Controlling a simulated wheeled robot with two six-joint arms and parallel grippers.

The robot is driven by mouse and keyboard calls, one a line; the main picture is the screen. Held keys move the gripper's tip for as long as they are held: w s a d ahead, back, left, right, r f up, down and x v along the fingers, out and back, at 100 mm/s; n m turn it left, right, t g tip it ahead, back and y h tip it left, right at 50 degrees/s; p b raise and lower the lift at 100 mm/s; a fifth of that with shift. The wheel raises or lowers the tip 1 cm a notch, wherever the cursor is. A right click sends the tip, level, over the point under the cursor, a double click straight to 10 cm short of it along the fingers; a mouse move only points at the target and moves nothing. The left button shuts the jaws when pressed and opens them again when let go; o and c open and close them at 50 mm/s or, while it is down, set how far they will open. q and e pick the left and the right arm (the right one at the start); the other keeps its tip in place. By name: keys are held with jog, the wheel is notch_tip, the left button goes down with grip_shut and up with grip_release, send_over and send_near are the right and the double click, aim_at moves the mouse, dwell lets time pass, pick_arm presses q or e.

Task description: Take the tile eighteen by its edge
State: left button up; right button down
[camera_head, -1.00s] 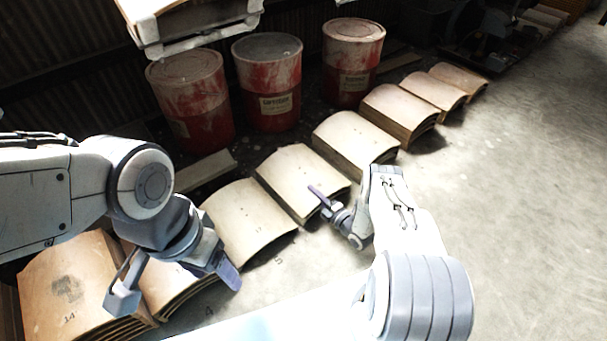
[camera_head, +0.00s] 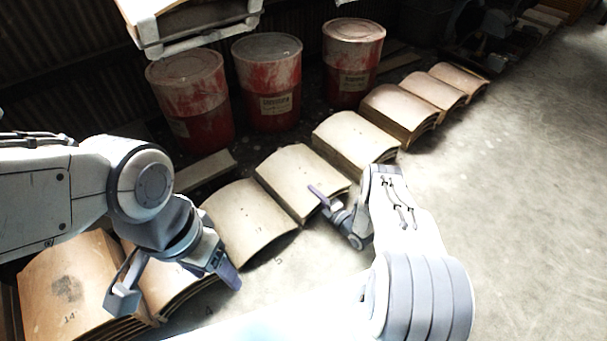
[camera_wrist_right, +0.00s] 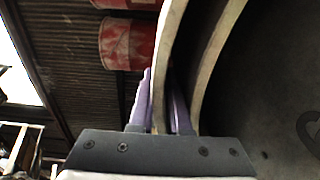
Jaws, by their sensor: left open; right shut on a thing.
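Curved cream tiles lie in stacks along the floor. My right gripper (camera_head: 322,198) is at the near right edge of one cream stack (camera_head: 300,178). In the right wrist view, the purple fingers of this gripper (camera_wrist_right: 160,105) are shut on the edge of a curved tile (camera_wrist_right: 168,55), one finger on each side. I cannot read a number eighteen on it. My left gripper (camera_head: 175,283) is open and empty above the orange-brown stacks at the lower left.
An orange-brown stack (camera_head: 62,275) bears the number 14. Red and white drums (camera_head: 190,98) stand behind the row. A pale pallet-like thing (camera_head: 200,38) is at the top left. Another curved tile (camera_wrist_right: 212,70) is close beside the gripped one. The concrete floor (camera_head: 520,200) at right is clear.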

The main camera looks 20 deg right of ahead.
jog(key=shift+r, duration=0.15)
jog(key=shift+w+r, duration=0.15)
jog(key=shift+r, duration=0.1)
jog(key=shift+r+p, duration=1)
jog(key=shift+p, duration=0.15)
jog(key=shift+r+p, duration=1.3)
jog(key=shift+r, duration=0.1)
